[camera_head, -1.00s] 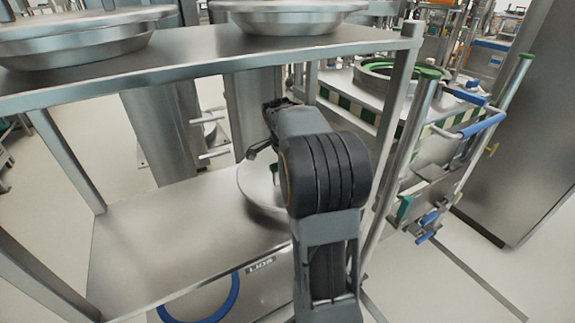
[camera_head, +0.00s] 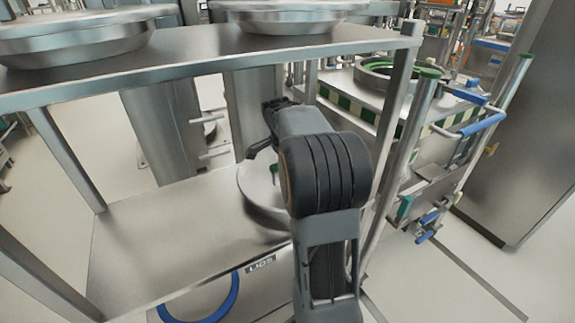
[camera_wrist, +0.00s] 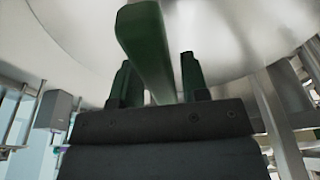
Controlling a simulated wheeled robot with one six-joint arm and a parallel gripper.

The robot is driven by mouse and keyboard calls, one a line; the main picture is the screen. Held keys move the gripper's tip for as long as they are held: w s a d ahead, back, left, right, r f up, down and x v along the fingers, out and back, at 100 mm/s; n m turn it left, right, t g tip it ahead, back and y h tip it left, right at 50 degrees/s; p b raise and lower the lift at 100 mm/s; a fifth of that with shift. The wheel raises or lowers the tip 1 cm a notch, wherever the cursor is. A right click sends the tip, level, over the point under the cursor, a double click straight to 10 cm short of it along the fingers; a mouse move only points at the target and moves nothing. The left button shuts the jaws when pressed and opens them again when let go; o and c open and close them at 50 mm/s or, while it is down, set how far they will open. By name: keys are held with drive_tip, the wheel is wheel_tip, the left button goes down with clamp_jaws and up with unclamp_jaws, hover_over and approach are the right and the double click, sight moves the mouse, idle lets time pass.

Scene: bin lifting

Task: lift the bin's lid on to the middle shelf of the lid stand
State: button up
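The lid (camera_head: 253,188) is a pale metal disc at the level of the stand's shelf below the top one. Its left part shows in the head view, and my arm hides the rest. In the wrist view the lid (camera_wrist: 225,35) fills the top, with its green handle (camera_wrist: 150,50) running between my fingers. My gripper (camera_wrist: 160,80) has one finger on each side of the handle and looks closed on it. The lid stand (camera_head: 150,225) carries a LIDS label. My arm hides whether the lid fully rests on the shelf.
Two other lids (camera_head: 75,45) (camera_head: 290,20) sit on the top shelf, close above my arm. Stand posts (camera_head: 395,95) are near my arm at right. A bin with a green-ringed opening (camera_head: 385,68) stands behind at right. The shelf's left side is clear.

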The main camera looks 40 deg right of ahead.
drive_tip(key=shift+o, duration=1.1)
drive_tip(key=shift+f, duration=0.25)
drive_tip(key=shift+p+v, duration=0.75)
drive_tip(key=shift+v, duration=3.15)
